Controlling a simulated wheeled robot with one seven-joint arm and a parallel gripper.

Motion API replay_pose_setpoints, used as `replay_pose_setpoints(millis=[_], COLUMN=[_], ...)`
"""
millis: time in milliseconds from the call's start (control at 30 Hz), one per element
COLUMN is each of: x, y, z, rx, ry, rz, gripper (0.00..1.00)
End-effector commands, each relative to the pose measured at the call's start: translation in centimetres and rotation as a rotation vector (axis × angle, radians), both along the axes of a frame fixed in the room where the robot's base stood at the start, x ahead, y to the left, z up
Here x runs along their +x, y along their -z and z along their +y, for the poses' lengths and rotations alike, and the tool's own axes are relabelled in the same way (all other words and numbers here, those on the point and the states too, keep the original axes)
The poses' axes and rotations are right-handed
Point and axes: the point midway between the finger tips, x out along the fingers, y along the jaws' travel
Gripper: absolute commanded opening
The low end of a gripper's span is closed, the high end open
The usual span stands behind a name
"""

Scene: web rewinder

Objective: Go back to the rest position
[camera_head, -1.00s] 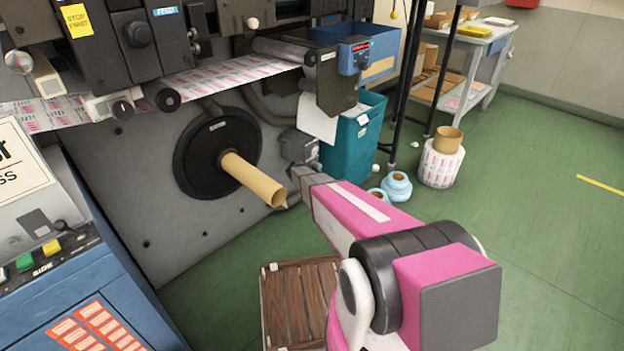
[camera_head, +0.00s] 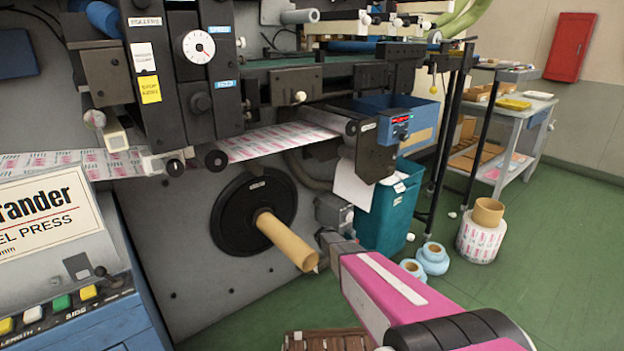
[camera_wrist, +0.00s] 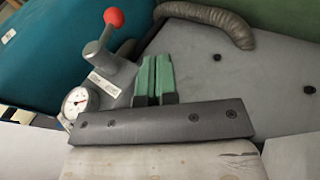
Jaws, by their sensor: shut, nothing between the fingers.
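My gripper shows in the wrist view (camera_wrist: 154,78) as two green fingers side by side, shut and empty. In front of them are a grey machine part with a red-knobbed lever (camera_wrist: 112,20) and a round gauge (camera_wrist: 78,101). In the head view my pink arm reaches in from the lower right. Its grey end is just right of the bare cardboard core (camera_head: 288,242), which sits on the black round hub (camera_head: 240,208) of the machine. The fingertips cannot be made out there.
A teal bin (camera_head: 390,215) stands behind my arm. Blue rolls (camera_head: 432,259) and a printed roll with a cardboard core on top (camera_head: 481,240) stand on the floor. A wooden pallet (camera_head: 328,340) lies low in front. The green floor at right is clear.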

Motion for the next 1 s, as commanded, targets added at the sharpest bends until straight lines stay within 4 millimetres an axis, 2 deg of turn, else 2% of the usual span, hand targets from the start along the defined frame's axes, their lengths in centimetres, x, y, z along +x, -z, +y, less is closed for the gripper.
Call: replay_pose_setpoints(millis=[167,300,400,500,600,700,767,1000], x=[-7.9,-16.0,-21.7,-26.5,-30.0,-32.0,-32.6,-32.8], y=[-5.2,-9.9,-12.9,-15.4,-17.2,-18.3,-18.7,-18.8], z=[-2.4,-3.7,-3.8,-3.5,-3.0,-2.6,-2.4,-2.3], rx=[0.100,0.232,0.330,0.419,0.491,0.538,0.554,0.564], ry=[0.158,0.315,0.407,0.477,0.521,0.546,0.553,0.558], rz=[0.068,0.162,0.236,0.305,0.360,0.398,0.410,0.418], gripper=[0.00,0.00,0.00,0.00,0.00,0.00,0.00,0.00])
